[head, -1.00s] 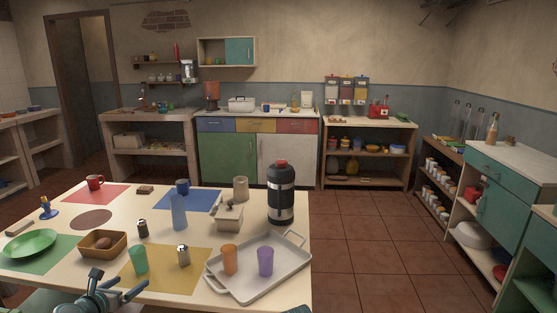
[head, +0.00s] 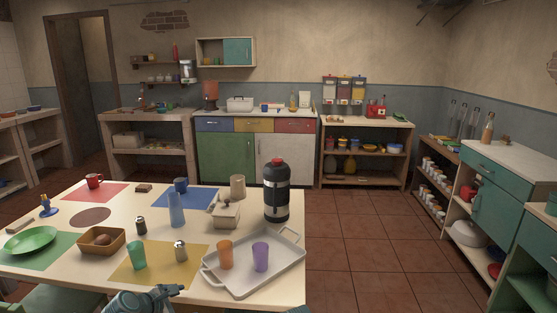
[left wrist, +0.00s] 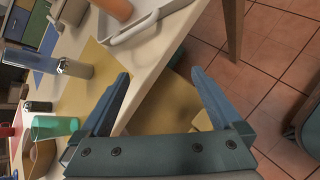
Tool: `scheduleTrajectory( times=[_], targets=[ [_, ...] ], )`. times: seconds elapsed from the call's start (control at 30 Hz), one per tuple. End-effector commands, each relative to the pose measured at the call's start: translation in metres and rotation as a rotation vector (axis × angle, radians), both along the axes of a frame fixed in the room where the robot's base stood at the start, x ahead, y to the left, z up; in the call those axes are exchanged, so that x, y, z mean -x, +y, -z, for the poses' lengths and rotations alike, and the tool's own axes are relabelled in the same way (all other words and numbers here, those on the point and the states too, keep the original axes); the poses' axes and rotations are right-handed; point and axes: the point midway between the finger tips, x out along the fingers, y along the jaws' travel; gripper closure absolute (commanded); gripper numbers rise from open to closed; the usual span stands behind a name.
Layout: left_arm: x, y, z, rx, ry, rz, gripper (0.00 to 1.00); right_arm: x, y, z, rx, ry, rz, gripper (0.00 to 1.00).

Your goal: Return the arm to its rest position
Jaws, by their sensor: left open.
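My left gripper (head: 168,293) is at the bottom edge of the head view, low at the table's front edge. In the left wrist view its two blue fingers (left wrist: 160,76) are wide apart with nothing held between them. The yellow mat (head: 140,272), the teal cup (head: 138,256) and the white tray (head: 228,282) lie on the table beyond it, apart from the fingers. A small dark piece, perhaps of my right arm, shows at the bottom edge of the head view; its jaws cannot be made out.
A green chair (head: 55,300) stands at the lower left. The tiled floor (head: 350,255) right of the table is clear.

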Motion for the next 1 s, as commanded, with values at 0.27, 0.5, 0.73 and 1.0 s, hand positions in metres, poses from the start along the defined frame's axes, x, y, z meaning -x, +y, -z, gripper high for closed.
scheduleTrajectory(
  times=[0.27, 0.5, 0.73, 1.0],
  targets=[
    [0.062, -0.136, 0.053, -0.573, 0.055, 0.874, 0.00, 0.000, 0.000, 0.000, 0.000, 0.000, 0.000, 0.54],
    [0.128, -0.190, 0.077, -0.935, 0.057, 1.614, 0.00, 0.000, 0.000, 0.000, 0.000, 0.000, 0.000, 0.54],
    [0.168, -0.207, 0.080, -1.105, 0.057, 2.096, 0.00, 0.000, 0.000, 0.000, 0.000, 0.000, 0.000, 0.54],
    [0.179, -0.209, 0.037, -1.149, 0.061, 2.264, 0.00, 0.000, 0.000, -0.042, 0.000, 0.000, 0.000, 0.54]
  ],
)
